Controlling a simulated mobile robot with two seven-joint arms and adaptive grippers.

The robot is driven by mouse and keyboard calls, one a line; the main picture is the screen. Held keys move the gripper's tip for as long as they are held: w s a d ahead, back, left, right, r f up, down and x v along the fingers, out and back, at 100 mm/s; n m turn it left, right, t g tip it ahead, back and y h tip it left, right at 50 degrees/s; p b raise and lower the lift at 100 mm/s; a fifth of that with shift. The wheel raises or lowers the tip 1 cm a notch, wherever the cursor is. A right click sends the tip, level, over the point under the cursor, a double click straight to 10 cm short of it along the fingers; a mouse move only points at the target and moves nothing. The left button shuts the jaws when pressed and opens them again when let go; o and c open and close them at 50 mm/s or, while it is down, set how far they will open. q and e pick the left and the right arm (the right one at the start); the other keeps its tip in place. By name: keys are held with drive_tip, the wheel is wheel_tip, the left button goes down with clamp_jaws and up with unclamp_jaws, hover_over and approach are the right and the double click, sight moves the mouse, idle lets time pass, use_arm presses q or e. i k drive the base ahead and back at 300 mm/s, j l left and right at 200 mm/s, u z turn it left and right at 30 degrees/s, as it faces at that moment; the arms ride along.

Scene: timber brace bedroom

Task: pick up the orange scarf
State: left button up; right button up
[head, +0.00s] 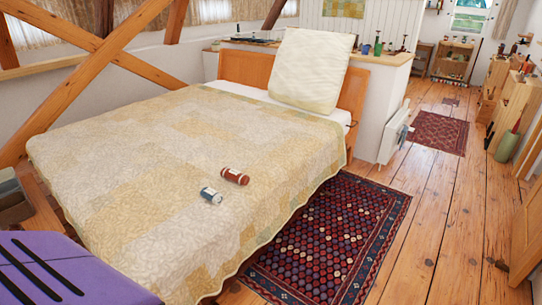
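I cannot make out an orange scarf in the head view. Two small roll-shaped items lie on the bed (130,150). One is a brownish-red roll (234,176) with pale bands near its ends. The other is a pale blue and white roll (211,195), just in front and to the left of it. They lie close together but apart, near the bed's right side. Whether either is a scarf I cannot tell. Neither of my grippers is in view.
A dark patterned rug (330,235) lies right of the bed, with wooden floor (435,220) open beyond it. A cream pillow (311,70) leans on the headboard (247,68). A purple surface with black strips (60,270) fills the lower left. A white heater (394,133) stands by the wall.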

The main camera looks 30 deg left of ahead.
sight(235, 175)
drive_tip(key=i+u, duration=0.25)
drive_tip(key=i, duration=0.55)
drive_tip(key=i+u, duration=0.3)
drive_tip(key=i, duration=0.45)
drive_tip(key=i+u, duration=0.35)
drive_tip(key=i+l+u, duration=0.15)
drive_tip(key=i+u, duration=0.15)
drive_tip(key=i, duration=0.2)
drive_tip(key=i+l+u, duration=0.2)
drive_tip(key=i+u, duration=0.9)
drive_tip(key=k+l, duration=0.05)
